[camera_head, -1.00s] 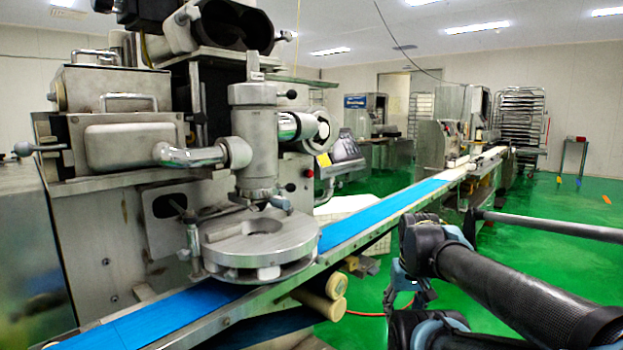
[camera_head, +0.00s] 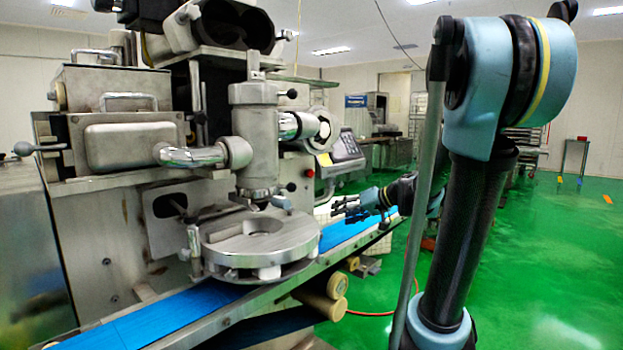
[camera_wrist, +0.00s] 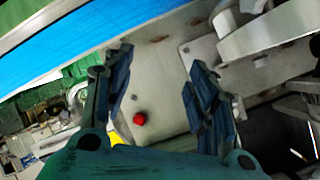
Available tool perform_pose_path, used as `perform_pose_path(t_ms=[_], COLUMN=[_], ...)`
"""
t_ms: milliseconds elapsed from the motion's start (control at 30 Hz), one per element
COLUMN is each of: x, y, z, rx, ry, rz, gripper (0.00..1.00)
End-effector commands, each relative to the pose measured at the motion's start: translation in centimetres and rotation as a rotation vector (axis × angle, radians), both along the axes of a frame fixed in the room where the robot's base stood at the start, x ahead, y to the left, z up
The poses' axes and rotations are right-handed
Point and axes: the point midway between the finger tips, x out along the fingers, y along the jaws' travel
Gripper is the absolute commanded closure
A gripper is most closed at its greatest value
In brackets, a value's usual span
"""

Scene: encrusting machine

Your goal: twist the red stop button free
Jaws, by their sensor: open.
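The red stop button (camera_head: 308,173) is a small red knob on the side of the steel encrusting machine (camera_head: 120,240), right of the round metal turntable. In the wrist view the red button (camera_wrist: 139,119) shows low between my fingers, nearer the left one, on a pale metal panel. My gripper (camera_head: 342,206) is over the blue belt, to the right of and below the button in the head view. In the wrist view my gripper (camera_wrist: 157,78) has its two dark fingers spread wide with nothing between them. It appears apart from the button.
The blue conveyor belt (camera_head: 190,308) runs diagonally beneath the round turntable (camera_head: 262,238). A control panel (camera_head: 345,148) stands just right of the button, with a yellow label (camera_head: 324,160) beside it. Green floor (camera_head: 560,250) is open at the right.

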Motion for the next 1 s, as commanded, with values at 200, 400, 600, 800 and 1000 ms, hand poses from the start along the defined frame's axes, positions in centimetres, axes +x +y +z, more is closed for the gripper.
perform_pose_path(t_ms=[200, 400, 600, 800, 1000], x=[7.1, 12.3, 15.0, 16.0, 17.6], y=[0.3, -0.6, -1.4, -1.0, 1.2], z=[3.6, 6.0, 7.1, 7.3, 7.3], rx=[0.162, 0.282, 0.344, 0.358, 0.357], ry=[-0.154, -0.275, -0.34, -0.354, -0.352], rz=[-0.011, -0.046, -0.071, -0.077, -0.074], gripper=[0.47, 0.47, 0.47, 0.47, 0.47])
